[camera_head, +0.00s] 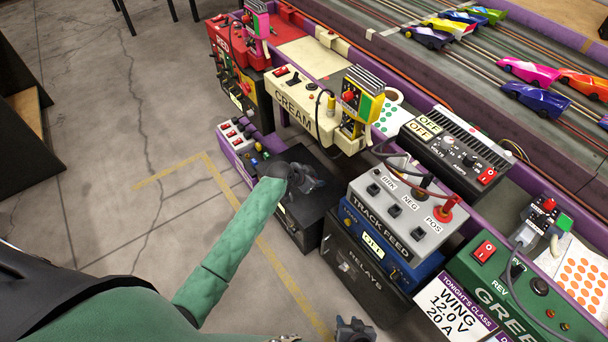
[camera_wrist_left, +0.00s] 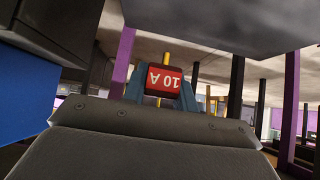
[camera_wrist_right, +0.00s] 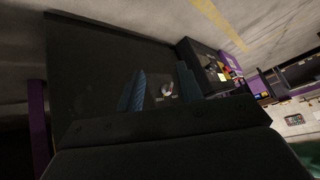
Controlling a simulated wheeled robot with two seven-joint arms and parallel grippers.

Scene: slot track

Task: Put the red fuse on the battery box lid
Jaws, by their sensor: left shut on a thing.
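The red fuse (camera_wrist_left: 164,80), marked 10 A, shows upside down in the left wrist view, clamped between the fingers of my left gripper (camera_wrist_left: 163,92). In the head view my left gripper (camera_head: 308,182) hangs over the dark top of a low black box (camera_head: 312,204) with a yellow label; the fuse is hidden there. This box may be the battery box, but I cannot read its label. A grey slab (camera_wrist_left: 225,22) is close to the fuse in the left wrist view. My right gripper (camera_head: 354,330) is low at the front, its fingers apart and empty in the right wrist view (camera_wrist_right: 160,90).
The TRACK FEED unit (camera_head: 400,212) sits on a blue box and the black RELAYS box (camera_head: 352,272), right of my left gripper. A purple switch panel (camera_head: 236,142) and the cream CREAM station (camera_head: 300,108) stand behind. Concrete floor (camera_head: 110,130) is open at left.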

